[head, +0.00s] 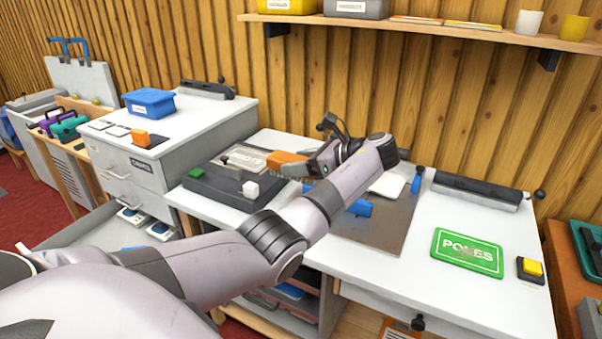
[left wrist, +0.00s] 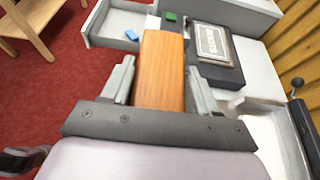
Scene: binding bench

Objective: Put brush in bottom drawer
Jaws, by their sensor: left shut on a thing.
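My left gripper (head: 305,165) is shut on an orange-brown wooden block, which looks like the brush (head: 284,159). It holds it over the middle of the bench, near the dark press with a grey plate. In the left wrist view the brush (left wrist: 161,72) lies between the two fingers of the gripper (left wrist: 158,85); no bristles show. The low drawer (head: 75,231) of the grey cabinet at left is pulled out, with blue and white items inside; my arm hides part of it. An open drawer also shows in the left wrist view (left wrist: 108,26). My right gripper is not in view.
The grey cabinet (head: 165,160) carries a blue bin (head: 148,102) and an orange block (head: 140,138). The dark press (head: 217,188) with a white cube (head: 250,189) stands beside it.

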